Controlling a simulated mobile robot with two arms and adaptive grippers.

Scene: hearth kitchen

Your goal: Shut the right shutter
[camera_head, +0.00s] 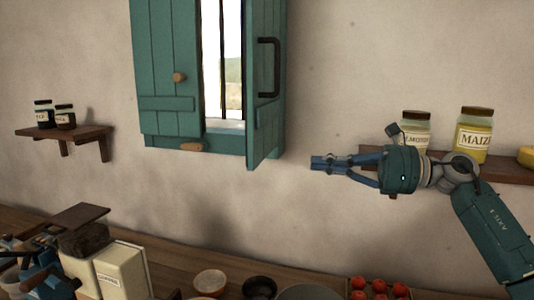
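The right shutter (266,85) is a teal wooden panel with a black bar handle (269,67). It stands swung open from the window, turned out into the room. The left shutter (167,65), teal with a round wooden knob (179,77), lies across the left part of the window. Bright daylight shows in the gap between them. My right gripper (318,163) is to the right of and below the right shutter's lower edge, apart from it. Its fingertips look together, with nothing between them. My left gripper (40,274) is at the lower left, partly cut off; its fingers are unclear.
A right wall shelf (513,169) with a maize jar (474,138) and another labelled jar (415,130) is close behind my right arm. A left shelf (88,133) holds two dark jars. Boxes, bowls and red tomatoes (378,284) stand on the counter below.

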